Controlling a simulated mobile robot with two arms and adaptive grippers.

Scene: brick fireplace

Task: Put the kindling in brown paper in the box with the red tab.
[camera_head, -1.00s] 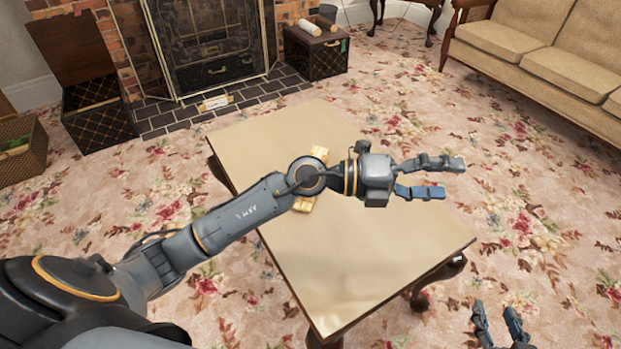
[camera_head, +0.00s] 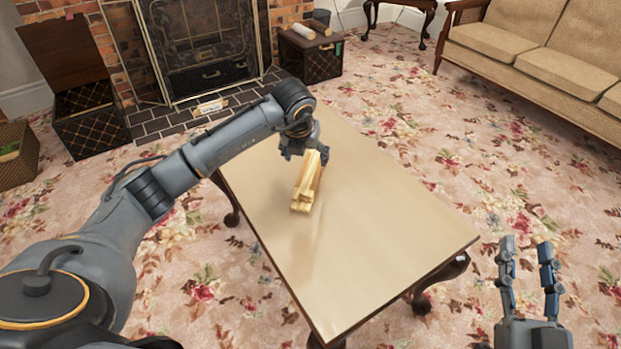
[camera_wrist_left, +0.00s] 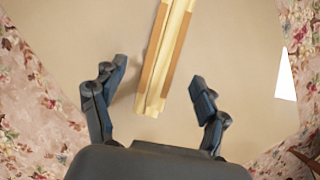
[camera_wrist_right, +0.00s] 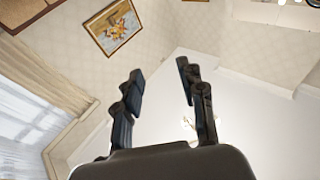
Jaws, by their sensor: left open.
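The kindling (camera_head: 307,185) is a bundle of pale sticks with a brown band, lying on the low table (camera_head: 370,240). My left gripper (camera_head: 305,155) is at the bundle's far end, pointing down. In the left wrist view the kindling (camera_wrist_left: 166,50) lies between and ahead of the open fingers (camera_wrist_left: 158,76), apart from both. My right gripper (camera_head: 527,250) is open and empty at the lower right, away from the table. A dark box (camera_head: 95,128) with its lid up stands left of the fireplace. No red tab is visible on it.
A closed dark box (camera_head: 318,66) with a green tab stands right of the fireplace, with logs (camera_head: 303,31) on top. A basket (camera_head: 18,170) is at the left edge. The rest of the tabletop is clear.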

